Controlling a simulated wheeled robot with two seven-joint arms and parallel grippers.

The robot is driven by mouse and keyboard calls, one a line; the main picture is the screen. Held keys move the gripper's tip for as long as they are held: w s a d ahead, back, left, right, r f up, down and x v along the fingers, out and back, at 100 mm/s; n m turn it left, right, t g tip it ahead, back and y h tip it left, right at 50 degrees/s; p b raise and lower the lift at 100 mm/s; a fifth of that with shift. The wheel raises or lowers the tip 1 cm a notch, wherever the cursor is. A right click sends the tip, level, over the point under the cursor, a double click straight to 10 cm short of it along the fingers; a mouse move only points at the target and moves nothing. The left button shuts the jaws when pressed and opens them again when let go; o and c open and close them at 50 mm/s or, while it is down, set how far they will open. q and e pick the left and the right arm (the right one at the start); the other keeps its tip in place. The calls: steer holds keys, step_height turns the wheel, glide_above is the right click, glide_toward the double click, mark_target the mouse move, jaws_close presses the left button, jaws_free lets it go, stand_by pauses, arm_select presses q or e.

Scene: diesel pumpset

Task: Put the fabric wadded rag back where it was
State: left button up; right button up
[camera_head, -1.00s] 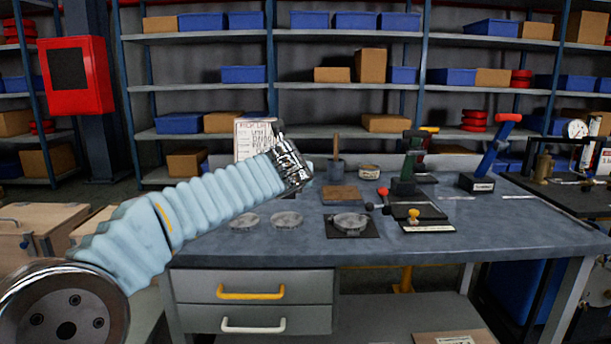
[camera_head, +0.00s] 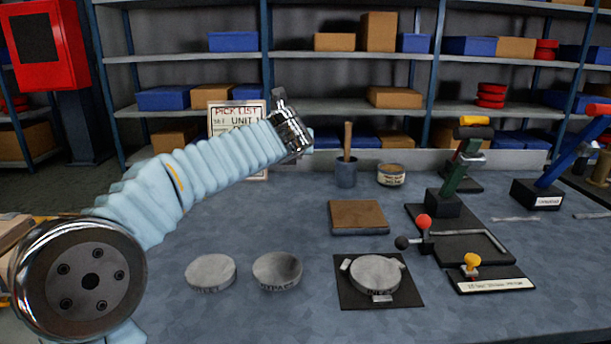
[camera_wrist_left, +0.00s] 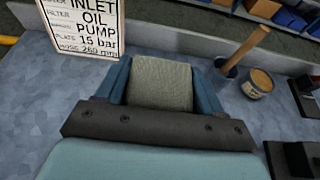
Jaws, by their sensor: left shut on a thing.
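My left gripper (camera_wrist_left: 161,68) is shut on the rag (camera_wrist_left: 160,85), a grey-green fabric wad held between its two blue fingers in the left wrist view. In the head view my left arm reaches in from the left. Its silver wrist stands above the back of the workbench (camera_head: 230,225), in front of the pick list sign (camera_head: 222,118). The fingers and the rag are hidden behind the wrist there. I cannot tell how high the rag is above the bench. My right gripper is not in view.
A pot with a wooden handle (camera_head: 346,172), a tin (camera_head: 391,175) and a brown square block (camera_head: 358,217) stand right of the wrist. Two grey discs (camera_head: 211,271) and a disc on a black plate (camera_head: 375,275) lie in front. Lever fixtures (camera_head: 447,200) crowd the right.

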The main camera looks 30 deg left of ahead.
arm_select(q)
steer(key=w+a+f+p, duration=0.1)
steer(key=w+a+f, duration=0.15)
steer(key=w, duration=0.45)
glide_above(306, 183)
steer(key=s, duration=0.1)
step_height(306, 183, down, 6)
steer(key=shift+d+r, duration=0.1)
steer(key=shift+r, duration=0.05)
steer(key=shift+w+f, duration=0.25)
steer(key=shift+f, duration=0.05)
steer(key=shift+w+f+b, duration=0.2)
steer(key=shift+f+b, duration=0.6)
steer(key=shift+f, duration=0.95)
steer(key=shift+f, duration=0.15)
steer(key=o, duration=1)
